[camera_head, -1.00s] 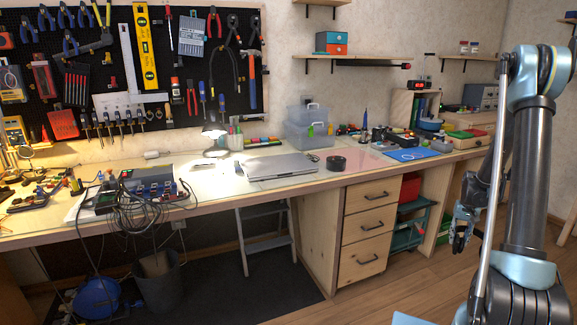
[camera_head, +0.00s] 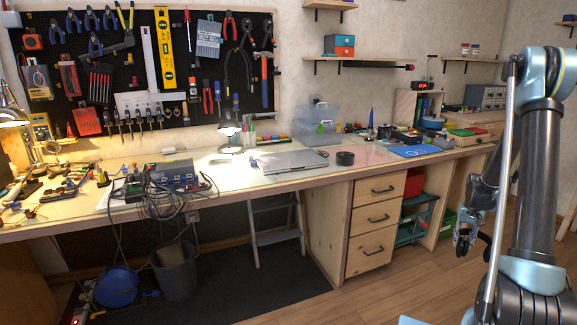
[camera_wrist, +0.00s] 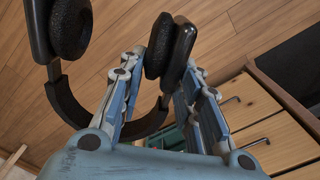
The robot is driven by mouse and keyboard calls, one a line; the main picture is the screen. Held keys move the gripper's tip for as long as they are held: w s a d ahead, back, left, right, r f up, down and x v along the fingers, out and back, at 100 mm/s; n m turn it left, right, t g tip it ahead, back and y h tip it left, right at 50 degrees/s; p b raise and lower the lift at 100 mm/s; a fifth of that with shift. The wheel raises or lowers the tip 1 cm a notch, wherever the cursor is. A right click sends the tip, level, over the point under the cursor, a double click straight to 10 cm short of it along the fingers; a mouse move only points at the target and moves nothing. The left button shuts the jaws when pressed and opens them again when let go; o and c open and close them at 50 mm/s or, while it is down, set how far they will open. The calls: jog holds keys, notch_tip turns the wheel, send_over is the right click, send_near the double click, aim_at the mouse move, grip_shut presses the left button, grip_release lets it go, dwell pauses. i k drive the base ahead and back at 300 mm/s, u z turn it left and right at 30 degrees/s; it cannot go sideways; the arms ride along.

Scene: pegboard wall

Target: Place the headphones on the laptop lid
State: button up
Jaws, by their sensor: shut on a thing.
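The black headphones (camera_wrist: 67,100) are in my gripper (camera_wrist: 163,72) in the wrist view. Its two blue-grey fingers are closed around one padded ear cup and part of the band, and the other ear cup hangs out to the upper left. In the head view my gripper (camera_head: 465,238) is at the right, low in front of the bench and over the floor; the headphones are hard to make out there. The closed silver laptop (camera_head: 290,161) lies flat on the bench, far to the left of my gripper, its lid bare.
A black round roll (camera_head: 345,158) sits just right of the laptop, and clear plastic boxes (camera_head: 312,126) stand behind it. A lamp (camera_head: 227,133) and a cable-covered device (camera_head: 160,183) are to the left. Wooden drawers (camera_head: 372,228) stand under the bench.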

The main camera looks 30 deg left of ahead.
aim_at(290, 157)
jog(key=u, duration=0.05)
jog(key=k, duration=1.4)
jog(key=u, duration=1.05)
jog(key=i, duration=1)
